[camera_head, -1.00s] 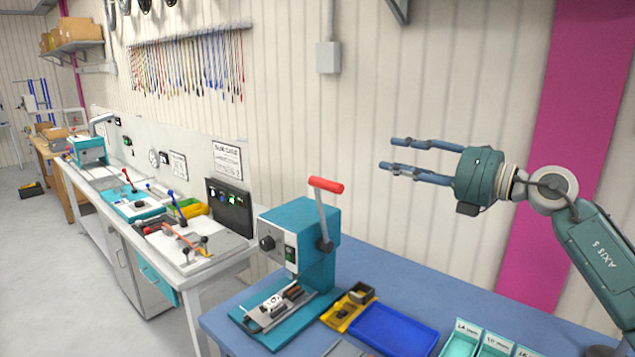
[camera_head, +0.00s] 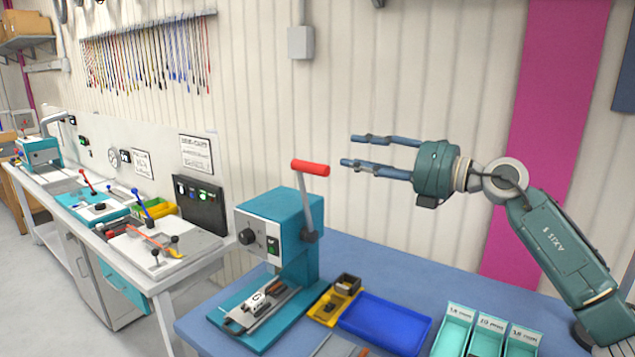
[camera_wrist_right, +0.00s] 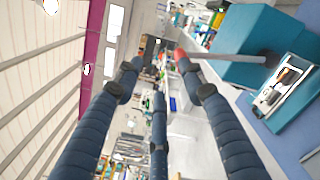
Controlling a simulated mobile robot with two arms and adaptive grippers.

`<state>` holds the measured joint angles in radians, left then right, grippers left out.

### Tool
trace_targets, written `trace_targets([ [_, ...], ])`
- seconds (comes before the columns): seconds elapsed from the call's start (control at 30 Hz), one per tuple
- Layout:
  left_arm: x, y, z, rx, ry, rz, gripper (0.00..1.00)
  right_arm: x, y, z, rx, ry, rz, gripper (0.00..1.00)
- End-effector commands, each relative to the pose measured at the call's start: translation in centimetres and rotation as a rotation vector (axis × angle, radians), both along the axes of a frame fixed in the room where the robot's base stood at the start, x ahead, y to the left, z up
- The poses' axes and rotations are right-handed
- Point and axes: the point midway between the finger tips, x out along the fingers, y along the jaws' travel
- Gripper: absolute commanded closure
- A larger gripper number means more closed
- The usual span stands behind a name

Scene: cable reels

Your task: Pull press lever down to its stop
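The press (camera_head: 280,215) is a teal machine at the front left of the blue bench. Its lever (camera_head: 308,205) rises from a pivot on the right side and stands upright, tipped with a red handle (camera_head: 312,168). My right gripper (camera_head: 348,150) is open and empty, fingers pointing left, with its fingertips a short gap to the right of the handle. In the right wrist view, the red handle (camera_wrist_right: 180,54) shows by the tip of the right-hand finger, partly hidden; the fingers (camera_wrist_right: 158,75) are spread. Contact is not evident. My left gripper is out of view.
On the blue bench (camera_head: 365,260) are a blue tray (camera_head: 388,328), a yellow bin (camera_head: 335,303) and several teal bins (camera_head: 490,335). A white workbench (camera_head: 150,245) with other fixtures stands at the left. The wall is behind; the air around the handle looks clear.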

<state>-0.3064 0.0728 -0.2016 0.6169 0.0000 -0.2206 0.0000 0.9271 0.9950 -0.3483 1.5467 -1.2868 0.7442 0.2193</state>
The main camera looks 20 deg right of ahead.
Motion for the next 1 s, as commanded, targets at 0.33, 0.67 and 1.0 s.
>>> trace_targets([
  [0.33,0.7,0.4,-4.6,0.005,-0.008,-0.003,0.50,0.1,0.1,-4.6,0.000,-0.001,0.001,0.60],
  [0.67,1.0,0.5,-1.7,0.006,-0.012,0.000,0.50,3.7,3.1,-3.9,0.005,0.001,0.004,0.60],
  [1.0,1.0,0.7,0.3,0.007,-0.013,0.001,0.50,7.9,6.2,-4.2,0.003,0.001,0.001,0.60],
])
